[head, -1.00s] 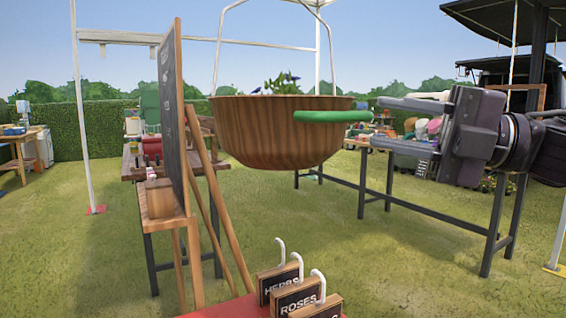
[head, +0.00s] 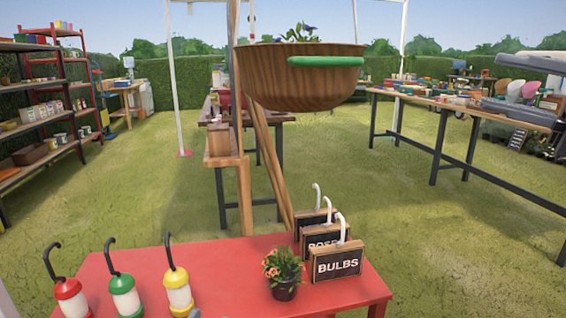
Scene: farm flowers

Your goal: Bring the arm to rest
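My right gripper (head: 490,82) is at the right edge in the head view. Its two grey fingers point left and stand apart, with nothing between them; the rest of its arm is cut off by the frame. A brown wooden hanging basket (head: 300,75) with a green handle (head: 326,61) and purple flowers is at upper centre. The gripper is well to the right of the handle and apart from it. My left gripper is not in view.
A red table (head: 215,285) in front holds several lanterns, a potted orange flower (head: 284,272) and label signs (head: 337,262). Shelves (head: 40,110) are at left, a long table (head: 440,110) at right.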

